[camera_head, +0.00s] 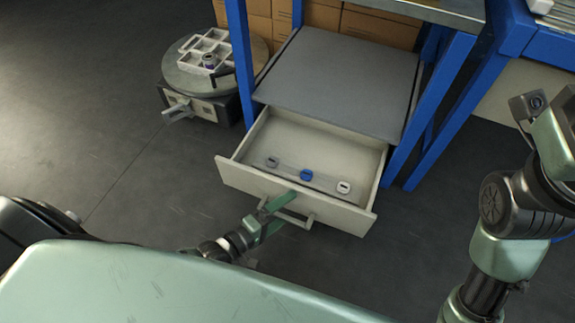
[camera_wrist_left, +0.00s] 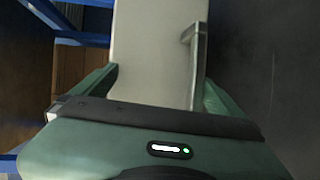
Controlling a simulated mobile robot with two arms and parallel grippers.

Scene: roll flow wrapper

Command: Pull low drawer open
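The low drawer (camera_head: 235,176) stands pulled out under the grey shelf panel of a blue-framed rack. Its pale front carries a bar handle (camera_head: 309,221), which also shows in the left wrist view (camera_wrist_left: 197,65). My left gripper (camera_head: 277,212) is at the handle, its green fingers spread on either side of the bar. In the left wrist view the fingers (camera_wrist_left: 153,92) are wide apart, with the handle nearer the right finger. Contact with the handle cannot be told. My right arm stands at the right; its fingertips are not visible.
Inside the drawer lie a blue piece (camera_head: 306,175) and two grey-white pieces. A low round-topped unit (camera_head: 200,105) with a white divided tray stands left of the rack. Blue posts (camera_head: 241,60) flank the drawer. The dark floor at left is clear.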

